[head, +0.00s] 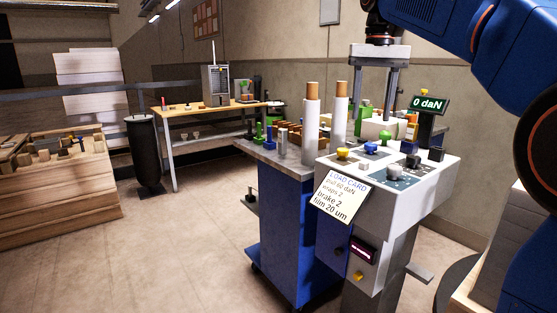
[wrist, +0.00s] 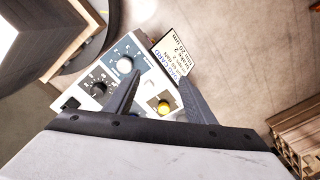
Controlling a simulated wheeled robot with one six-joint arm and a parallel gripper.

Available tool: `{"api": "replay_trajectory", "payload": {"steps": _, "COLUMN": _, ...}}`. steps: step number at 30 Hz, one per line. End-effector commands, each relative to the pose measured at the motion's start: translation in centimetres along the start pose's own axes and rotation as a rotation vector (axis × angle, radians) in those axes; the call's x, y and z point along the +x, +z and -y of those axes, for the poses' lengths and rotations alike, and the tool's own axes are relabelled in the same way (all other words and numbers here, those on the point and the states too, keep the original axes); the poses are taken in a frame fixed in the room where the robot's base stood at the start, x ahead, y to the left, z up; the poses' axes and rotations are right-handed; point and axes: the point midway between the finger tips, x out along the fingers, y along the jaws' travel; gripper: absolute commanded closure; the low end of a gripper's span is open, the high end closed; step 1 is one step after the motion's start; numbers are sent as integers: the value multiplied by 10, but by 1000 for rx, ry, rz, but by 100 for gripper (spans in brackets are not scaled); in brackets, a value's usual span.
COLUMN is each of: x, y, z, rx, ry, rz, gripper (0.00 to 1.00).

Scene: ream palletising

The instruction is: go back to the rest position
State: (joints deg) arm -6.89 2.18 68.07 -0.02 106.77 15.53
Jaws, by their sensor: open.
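My gripper (head: 376,108) hangs pointing down above the grey-white control console (head: 425,188) in the head view. Its two fingers are apart, with nothing seen between them. In the wrist view my gripper (wrist: 159,79) spreads over the console panel, which carries a white knob (wrist: 124,65), a black dial (wrist: 99,88) and a yellow knob (wrist: 163,107). The right finger overlaps the load card (wrist: 178,57) in the picture; I cannot tell the gap to the panel. The load card (head: 341,195) reads pull 60 daN, wraps 2, brake 2, film 20 um.
A display (head: 430,104) reading 0 daN stands behind the console. A blue cart (head: 285,222) with upright white rolls (head: 311,128) is beside it. Open floor (head: 185,235) lies between.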

Motion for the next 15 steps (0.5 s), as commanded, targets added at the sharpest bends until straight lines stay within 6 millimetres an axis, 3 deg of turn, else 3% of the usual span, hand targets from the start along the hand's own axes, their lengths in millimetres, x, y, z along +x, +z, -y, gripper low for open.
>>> {"api": "replay_trajectory", "payload": {"steps": 8, "x": 32, "y": 47, "z": -23, "rx": -24, "ry": -13, "rz": -58, "gripper": 50}}
{"api": "replay_trajectory", "payload": {"steps": 15, "x": 83, "y": 102, "z": -47, "rx": -53, "ry": -23, "rz": -126, "gripper": 50}}
